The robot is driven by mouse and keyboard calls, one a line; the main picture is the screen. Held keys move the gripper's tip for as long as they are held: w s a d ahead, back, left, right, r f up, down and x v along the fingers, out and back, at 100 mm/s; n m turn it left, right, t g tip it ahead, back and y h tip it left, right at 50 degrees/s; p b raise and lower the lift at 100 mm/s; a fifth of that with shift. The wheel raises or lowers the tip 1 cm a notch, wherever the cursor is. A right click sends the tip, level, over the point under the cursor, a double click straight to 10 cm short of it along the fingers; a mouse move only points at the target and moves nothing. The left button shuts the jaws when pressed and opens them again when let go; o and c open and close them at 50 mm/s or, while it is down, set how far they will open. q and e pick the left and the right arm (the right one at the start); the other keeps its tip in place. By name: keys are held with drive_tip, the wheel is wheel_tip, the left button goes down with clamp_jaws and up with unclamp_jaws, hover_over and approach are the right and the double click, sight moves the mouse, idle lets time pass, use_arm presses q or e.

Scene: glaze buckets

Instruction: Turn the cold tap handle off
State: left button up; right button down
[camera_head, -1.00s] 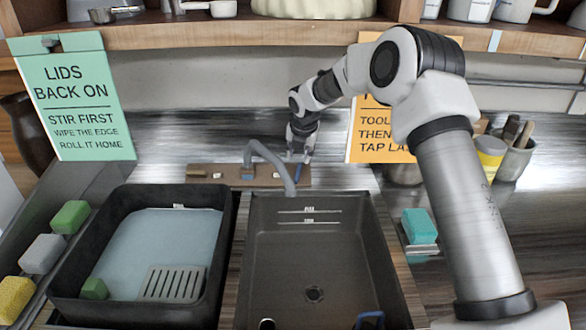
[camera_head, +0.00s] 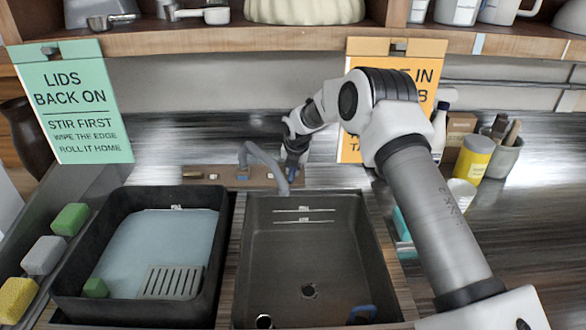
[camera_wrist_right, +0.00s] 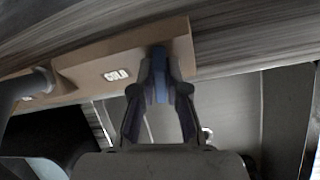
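The cold tap handle is a blue lever (camera_wrist_right: 160,82) at the end of a tan wooden tap board, beside a label reading COLD (camera_wrist_right: 117,75) in the right wrist view. My right gripper (camera_wrist_right: 163,75) has its fingers closed in on both sides of this lever, which shows between the fingertips. In the head view my right gripper (camera_head: 292,172) is at the right end of the tap board (camera_head: 206,173), just right of the grey spout (camera_head: 262,157), and largely covers the lever. My left gripper is not in view.
An orange sign (camera_head: 398,47) hangs behind my right arm. A yellow-labelled jar (camera_head: 473,158) stands at right.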

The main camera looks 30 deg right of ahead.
drive_tip(key=shift+s+d+m, duration=0.15)
drive_tip(key=shift+m, duration=0.95)
drive_tip(key=shift+s+f+m+t, duration=0.15)
drive_tip(key=shift+m+t, duration=0.25)
drive_tip(key=shift+m, duration=0.7)
drive_tip(key=c, duration=1.3)
unclamp_jaws()
drive_tip(key=shift+o, duration=0.6)
drive_tip(key=shift+w+d+f, duration=0.1)
drive_tip(key=shift+w, duration=0.1)
